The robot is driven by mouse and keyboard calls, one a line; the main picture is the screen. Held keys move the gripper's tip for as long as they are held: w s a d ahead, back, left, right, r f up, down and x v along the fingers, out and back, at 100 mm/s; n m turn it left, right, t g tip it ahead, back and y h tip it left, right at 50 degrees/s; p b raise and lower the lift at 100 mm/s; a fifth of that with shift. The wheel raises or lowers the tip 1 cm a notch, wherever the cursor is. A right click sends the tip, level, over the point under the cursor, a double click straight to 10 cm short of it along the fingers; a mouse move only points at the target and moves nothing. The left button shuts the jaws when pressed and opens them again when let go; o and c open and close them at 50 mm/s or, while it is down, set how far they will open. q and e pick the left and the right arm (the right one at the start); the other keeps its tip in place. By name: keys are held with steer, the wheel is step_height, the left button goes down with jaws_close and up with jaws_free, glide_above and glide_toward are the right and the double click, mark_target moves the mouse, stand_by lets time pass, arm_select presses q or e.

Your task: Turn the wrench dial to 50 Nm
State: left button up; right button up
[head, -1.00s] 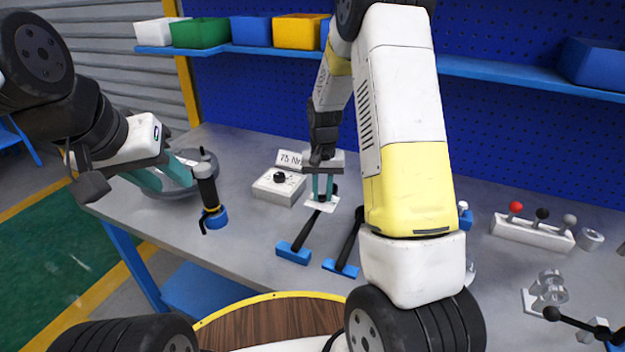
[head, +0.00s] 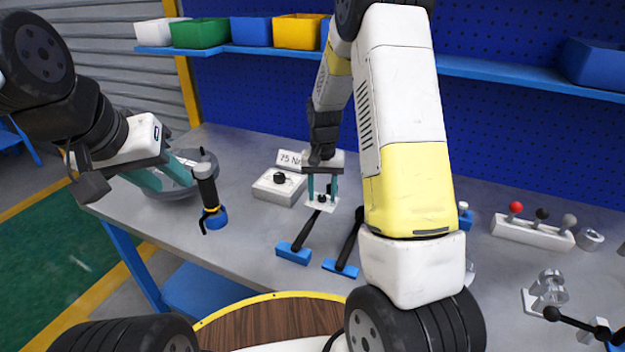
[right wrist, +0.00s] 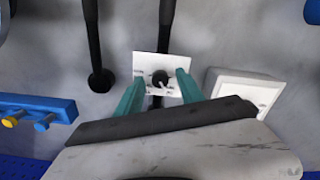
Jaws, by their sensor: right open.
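The wrench (head: 306,232) lies on the bench, its black handle running to a blue block. At its far end is a white scale plate (head: 312,203) with a small black dial (head: 322,198). The right wrist view shows the dial (right wrist: 160,78) with a pale pointer mark; the scale figures are too small to read. My right gripper (head: 322,192) is open, its teal fingers on either side of the dial, apart from it. My left gripper (head: 168,180) is by a grey round flanged part (head: 205,160); its teal fingers look spread and empty.
A white box (head: 272,190) with a black knob and a sign reading about "75 N" stands left of the dial. A second wrench (head: 349,243) lies to the right. A black-handled tool (head: 207,188) stands upright near my left gripper. A lever block (head: 530,232) is at right.

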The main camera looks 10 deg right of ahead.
mark_target(322, 197)
step_height(322, 197, up, 8)
steer(key=shift+f, duration=0.2)
steer(key=shift+r, duration=0.1)
steer(key=s+r+n+t+y, duration=0.2)
steer(key=s+r+t, duration=0.1)
steer(key=s+r, duration=1)
steer(key=s+a+r+n+t, duration=0.1)
steer(key=s+r, duration=0.4)
steer(key=s, duration=0.6)
steer(key=shift+s+a+n+t, duration=0.3)
steer(key=shift+a+t, duration=0.15)
steer(key=shift+t, duration=0.65)
